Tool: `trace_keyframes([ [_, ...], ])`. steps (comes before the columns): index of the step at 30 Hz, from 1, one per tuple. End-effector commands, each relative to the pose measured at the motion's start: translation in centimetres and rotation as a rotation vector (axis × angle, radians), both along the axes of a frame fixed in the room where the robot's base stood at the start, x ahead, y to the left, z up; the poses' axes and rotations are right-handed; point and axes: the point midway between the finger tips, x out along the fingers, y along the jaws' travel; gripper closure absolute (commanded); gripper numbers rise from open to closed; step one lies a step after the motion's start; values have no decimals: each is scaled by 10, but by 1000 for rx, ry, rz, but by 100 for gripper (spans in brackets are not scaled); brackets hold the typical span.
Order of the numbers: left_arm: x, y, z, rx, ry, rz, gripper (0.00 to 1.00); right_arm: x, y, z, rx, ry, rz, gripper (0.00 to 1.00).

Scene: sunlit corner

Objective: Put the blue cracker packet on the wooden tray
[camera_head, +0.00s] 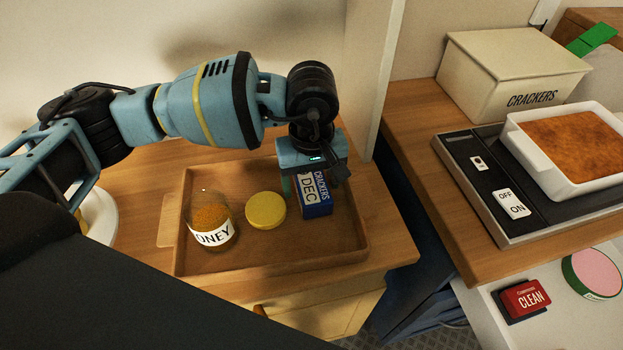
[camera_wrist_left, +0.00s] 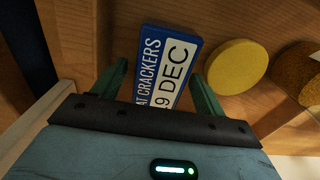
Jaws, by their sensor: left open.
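The blue cracker packet (camera_head: 314,196) is on the wooden tray (camera_head: 222,173), near its right end. It has a white label reading DEC, and it also shows in the left wrist view (camera_wrist_left: 166,66). My left gripper (camera_head: 314,184) is right over the packet, pointing down. In the left wrist view its two green fingers (camera_wrist_left: 160,88) are spread, one on each side of the packet's near end, with a gap visible on the left side. My right gripper is not in view.
A yellow round lid (camera_head: 266,210) and a honey jar (camera_head: 212,226) stand on the tray left of the packet. A white plate (camera_head: 104,212) is partly hidden at left.

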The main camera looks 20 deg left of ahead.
Motion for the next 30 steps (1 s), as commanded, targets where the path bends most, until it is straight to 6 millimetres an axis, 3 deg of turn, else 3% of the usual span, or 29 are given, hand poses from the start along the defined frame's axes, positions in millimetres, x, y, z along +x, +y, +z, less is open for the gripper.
trace_keyframes([
  [5, 1, 0, 23, -2, -4, 1, 28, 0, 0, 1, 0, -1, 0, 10],
  [18, 1, -1, 104, -1, -3, 0, 28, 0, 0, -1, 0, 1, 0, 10],
  [24, 0, 0, 119, 0, -1, 1, 28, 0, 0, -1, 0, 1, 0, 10],
  [30, 0, 0, 122, -1, -1, 0, 28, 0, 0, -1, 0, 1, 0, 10],
])
